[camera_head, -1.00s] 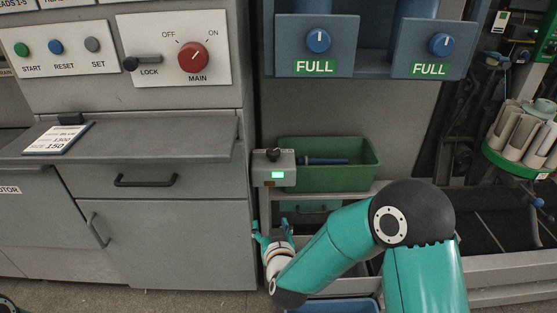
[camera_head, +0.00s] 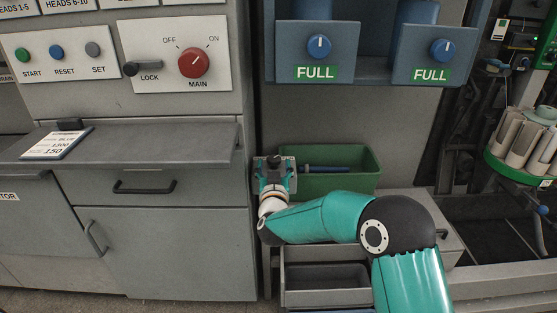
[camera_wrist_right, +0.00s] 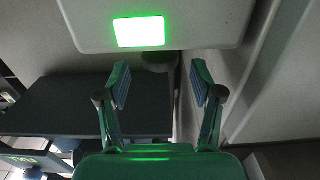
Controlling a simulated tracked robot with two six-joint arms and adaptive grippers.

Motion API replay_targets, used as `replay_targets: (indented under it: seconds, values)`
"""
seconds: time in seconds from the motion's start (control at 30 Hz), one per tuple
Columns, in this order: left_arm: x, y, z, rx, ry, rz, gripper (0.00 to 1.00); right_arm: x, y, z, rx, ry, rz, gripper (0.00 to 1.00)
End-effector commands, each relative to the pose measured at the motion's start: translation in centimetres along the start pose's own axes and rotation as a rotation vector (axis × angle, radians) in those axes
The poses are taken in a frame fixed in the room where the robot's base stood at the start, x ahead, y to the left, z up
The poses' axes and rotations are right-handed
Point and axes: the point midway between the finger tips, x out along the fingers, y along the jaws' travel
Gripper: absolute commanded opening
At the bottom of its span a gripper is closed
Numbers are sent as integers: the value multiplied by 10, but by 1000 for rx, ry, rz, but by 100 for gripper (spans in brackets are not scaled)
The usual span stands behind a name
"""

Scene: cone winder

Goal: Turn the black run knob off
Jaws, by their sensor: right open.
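The black run knob (camera_head: 274,160) sits on top of a small grey box (camera_head: 288,158) on the shelf beside the cabinet. The gripper partly covers the knob and box, and the knob's pointer is too small to read. My right gripper (camera_head: 275,173) is open and empty in front of the box, its fingers pointing up toward the knob. In the right wrist view, the open fingers (camera_wrist_right: 162,78) are apart, below the box (camera_wrist_right: 190,35) and its lit green display (camera_wrist_right: 139,31). My left gripper is not in view.
A green bin (camera_head: 340,160) with a blue-handled tool stands right beside the box. The grey cabinet's ledge (camera_head: 185,146) is to the left. A panel with a red MAIN knob (camera_head: 193,63) is above it. A grey open bin (camera_head: 325,293) lies below my forearm.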

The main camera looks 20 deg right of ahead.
Motion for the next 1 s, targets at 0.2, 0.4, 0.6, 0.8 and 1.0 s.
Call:
replay_targets:
  seconds: [0.2, 0.4, 0.6, 0.8, 1.0]
  values:
    - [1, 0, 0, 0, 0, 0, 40, 27, 1, 1, 0, 0, 1, 66]
    - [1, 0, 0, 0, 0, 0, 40, 36, 1, 1, -1, -1, 0, 66]
    - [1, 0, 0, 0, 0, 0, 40, 37, 1, 0, -1, -1, 1, 66]
    - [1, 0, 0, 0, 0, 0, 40, 36, 2, 0, 0, -1, 1, 43]
    - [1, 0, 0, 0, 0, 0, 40, 36, 2, 0, 0, -1, 2, 9]
